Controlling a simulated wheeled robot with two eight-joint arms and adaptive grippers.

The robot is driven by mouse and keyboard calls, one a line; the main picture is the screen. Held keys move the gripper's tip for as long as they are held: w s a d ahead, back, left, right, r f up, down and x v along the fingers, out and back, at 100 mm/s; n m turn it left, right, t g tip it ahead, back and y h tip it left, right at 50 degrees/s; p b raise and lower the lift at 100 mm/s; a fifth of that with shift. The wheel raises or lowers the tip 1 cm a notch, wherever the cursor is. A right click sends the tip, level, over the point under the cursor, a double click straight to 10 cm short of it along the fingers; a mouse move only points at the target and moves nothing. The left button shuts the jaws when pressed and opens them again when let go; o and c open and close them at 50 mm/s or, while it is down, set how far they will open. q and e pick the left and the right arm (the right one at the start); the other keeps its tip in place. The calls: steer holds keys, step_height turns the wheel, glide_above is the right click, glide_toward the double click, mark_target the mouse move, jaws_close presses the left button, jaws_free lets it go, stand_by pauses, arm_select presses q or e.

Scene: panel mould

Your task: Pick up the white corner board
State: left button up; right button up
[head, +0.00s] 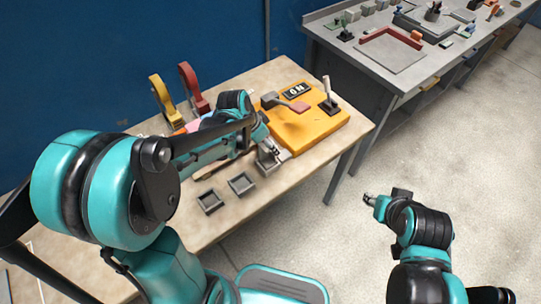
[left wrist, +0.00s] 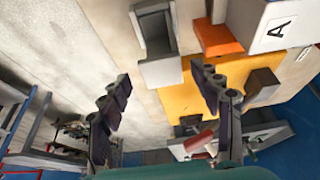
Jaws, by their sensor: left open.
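I cannot clearly make out a white corner board in either view. A white block marked A (left wrist: 278,28) shows at the upper right of the left wrist view, beside an orange block (left wrist: 220,38). My left gripper (head: 272,150) is over the table by the left edge of the orange board (head: 318,132). In the left wrist view its fingers (left wrist: 164,92) are spread and empty, with a grey tray (left wrist: 140,32) ahead of them. My right gripper (head: 369,200) is over bare floor, right of the table; its jaws are too small to read.
Two grey trays (head: 210,202) (head: 241,183) sit on the wooden table (head: 285,75). Yellow (head: 163,100) and red clamps (head: 192,88) stand at its back edge. A grey workbench (head: 330,38) with a red corner fence (head: 390,38) is at the upper right. Floor between is clear.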

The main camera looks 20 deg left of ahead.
arm_select(q)
steer(key=b, duration=0.3)
glide_above(268, 156)
steer(key=d, duration=0.2)
steer(key=f, duration=0.5)
steer(key=shift+s+a+f, duration=0.15)
steer(key=shift+s+f, duration=0.15)
steer(key=shift+f, duration=0.05)
steer(key=shift+r, duration=0.1)
steer(key=c, duration=1.3)
